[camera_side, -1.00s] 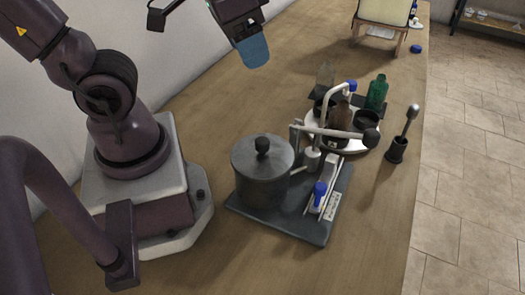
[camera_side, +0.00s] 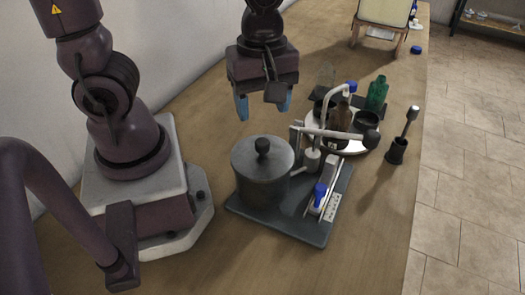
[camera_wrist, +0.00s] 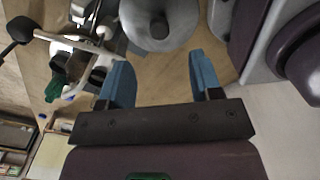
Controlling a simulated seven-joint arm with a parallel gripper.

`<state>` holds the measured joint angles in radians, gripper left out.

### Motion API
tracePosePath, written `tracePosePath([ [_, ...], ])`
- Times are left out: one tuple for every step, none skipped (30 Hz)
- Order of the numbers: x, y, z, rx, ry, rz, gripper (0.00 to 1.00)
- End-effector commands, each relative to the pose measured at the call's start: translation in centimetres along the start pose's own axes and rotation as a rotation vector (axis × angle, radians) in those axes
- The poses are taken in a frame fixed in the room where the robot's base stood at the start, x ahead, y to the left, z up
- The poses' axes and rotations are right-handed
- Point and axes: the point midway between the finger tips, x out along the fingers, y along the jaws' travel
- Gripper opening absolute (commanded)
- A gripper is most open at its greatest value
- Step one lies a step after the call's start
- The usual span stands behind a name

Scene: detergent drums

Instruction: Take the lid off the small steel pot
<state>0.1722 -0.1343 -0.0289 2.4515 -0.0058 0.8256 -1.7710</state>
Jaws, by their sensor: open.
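The small steel pot (camera_side: 262,182) stands on a dark tray (camera_side: 290,229) in the side view, and its lid (camera_side: 263,158) with a dark round knob (camera_side: 263,145) is on top. In the wrist view the lid (camera_wrist: 150,30) shows at the top of the picture, cut off by the edge, with its knob (camera_wrist: 159,25). My gripper (camera_side: 263,108) is open and empty, with its blue fingers apart. It is above and behind the pot in the side view. In the wrist view its fingertips (camera_wrist: 163,58) lie below the lid in the picture, apart from it.
Behind are a round white carousel (camera_side: 331,147) with bottles and a green bottle (camera_side: 376,93).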

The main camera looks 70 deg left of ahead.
Motion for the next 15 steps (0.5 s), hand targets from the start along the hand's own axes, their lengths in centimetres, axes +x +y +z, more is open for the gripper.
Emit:
tracePosePath([
  [1.1,-0.1,0.0,0.001,0.002,-0.008,0.58],
  [1.7,-0.1,0.0,0.001,0.002,-0.008,0.58],
  [2.3,-0.1,0.0,0.001,0.001,-0.006,0.58],
  [2.8,-0.1,0.0,0.002,0.001,-0.006,0.58],
  [3.1,-0.1,0.0,0.002,0.001,-0.006,0.58],
  [3.6,-0.1,0.0,0.002,0.001,-0.004,0.58],
  [3.8,-0.1,0.0,0.002,0.001,-0.004,0.58],
  [4.0,0.0,0.0,0.002,0.001,-0.002,0.58],
  [4.2,0.0,0.0,0.002,0.001,-0.001,0.58],
  [4.3,0.0,0.0,0.002,0.001,-0.001,0.58],
  [4.5,0.0,-0.1,0.002,0.001,-0.001,0.58],
  [4.8,0.0,-0.1,0.002,0.001,-0.002,0.58],
  [5.1,0.0,-0.1,0.002,0.001,-0.003,0.58],
  [5.5,0.0,-0.2,0.002,0.001,-0.004,0.58],
  [6.2,0.0,-0.3,0.002,0.002,-0.005,0.58],
])
